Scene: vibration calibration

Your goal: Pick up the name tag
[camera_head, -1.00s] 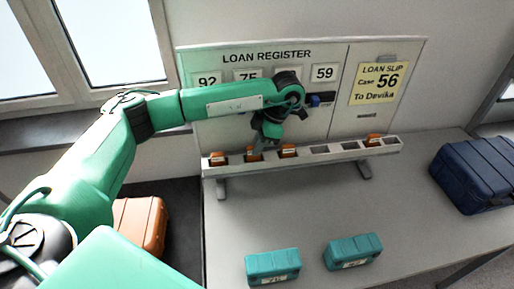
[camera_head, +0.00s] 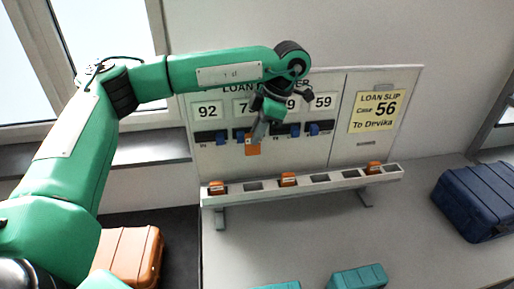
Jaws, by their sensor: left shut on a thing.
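An orange name tag (camera_head: 252,148) is at the fingertips of my left gripper (camera_head: 259,131), which is shut on it. It is raised above the rack (camera_head: 330,178), in front of the lower left part of the loan register board (camera_head: 305,160). Other orange tags sit in the rack: one at the left end (camera_head: 217,188), one near the middle (camera_head: 288,179) and one toward the right (camera_head: 374,167). The second slot (camera_head: 253,186) is empty. The gripper and wrist hide part of the board's title and number cards. My right gripper is out of view.
The board carries number cards, blue pegs (camera_head: 314,129) and a yellow loan slip (camera_head: 378,112) reading "Case 56 To Devika". Teal cases (camera_head: 358,277) lie at the table's front, a navy case (camera_head: 476,200) at right, an orange case (camera_head: 130,255) at lower left. The table middle is clear.

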